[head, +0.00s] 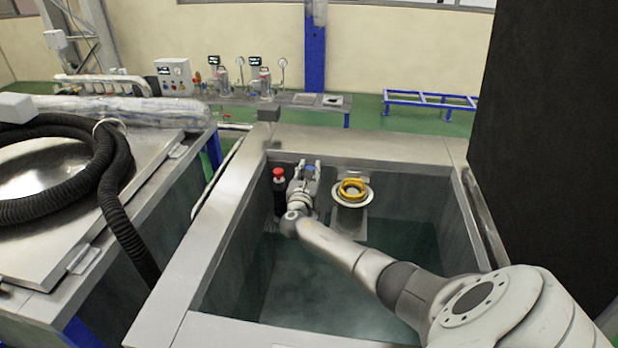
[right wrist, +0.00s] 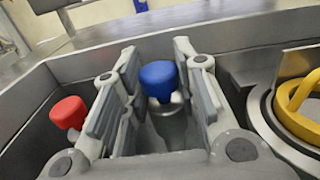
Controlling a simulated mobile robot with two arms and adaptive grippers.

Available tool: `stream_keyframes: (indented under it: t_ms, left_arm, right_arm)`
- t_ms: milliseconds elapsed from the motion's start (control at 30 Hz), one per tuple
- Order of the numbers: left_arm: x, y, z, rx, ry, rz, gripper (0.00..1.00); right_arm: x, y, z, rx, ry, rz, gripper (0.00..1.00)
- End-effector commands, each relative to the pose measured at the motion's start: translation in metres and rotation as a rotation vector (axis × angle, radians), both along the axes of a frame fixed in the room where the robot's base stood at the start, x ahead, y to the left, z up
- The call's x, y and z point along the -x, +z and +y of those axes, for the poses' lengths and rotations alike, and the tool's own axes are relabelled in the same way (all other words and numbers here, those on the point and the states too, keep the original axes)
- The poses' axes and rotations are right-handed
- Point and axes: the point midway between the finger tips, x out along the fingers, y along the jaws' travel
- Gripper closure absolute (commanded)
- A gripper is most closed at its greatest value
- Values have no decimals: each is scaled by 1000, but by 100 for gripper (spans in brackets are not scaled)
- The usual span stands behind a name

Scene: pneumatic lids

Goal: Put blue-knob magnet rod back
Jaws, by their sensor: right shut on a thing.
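My right gripper (head: 305,172) reaches into the far left part of the open metal tank. It is shut on the blue-knob magnet rod, whose blue knob (right wrist: 158,80) stands up between the two fingers (right wrist: 155,88) in the right wrist view. A bit of the blue knob (head: 310,167) also shows in the head view. The lower part of the rod is hidden by the gripper and the tank. A red-knob rod (head: 279,174) stands upright just left of the gripper, by the tank wall, and its red knob (right wrist: 68,112) shows in the right wrist view. My left gripper is out of view.
A yellow ring handle (head: 352,188) on a round metal fitting sits right of the gripper. The tank rim (head: 370,145) surrounds the work area. A black hose (head: 110,170) lies on the left tank's lid. A large dark panel (head: 550,120) stands at the right.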

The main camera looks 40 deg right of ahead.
Motion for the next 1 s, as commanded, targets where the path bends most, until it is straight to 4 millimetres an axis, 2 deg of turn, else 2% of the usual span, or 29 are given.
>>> stream_keyframes:
  t_ms: [133, 533, 567, 700, 1000]
  left_arm:
    - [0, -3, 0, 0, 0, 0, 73]
    - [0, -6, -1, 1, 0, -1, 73]
    - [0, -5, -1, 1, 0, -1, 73]
    - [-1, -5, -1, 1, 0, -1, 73]
    - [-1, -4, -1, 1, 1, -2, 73]
  right_arm:
    - [-1, -13, 0, 3, 1, -4, 100]
    - [-1, -19, 0, 2, 1, -4, 100]
    - [-1, -19, 0, 1, 1, -2, 68]
    - [0, -19, 0, 0, 1, -1, 51]
    - [0, -18, 0, 0, 1, -1, 51]
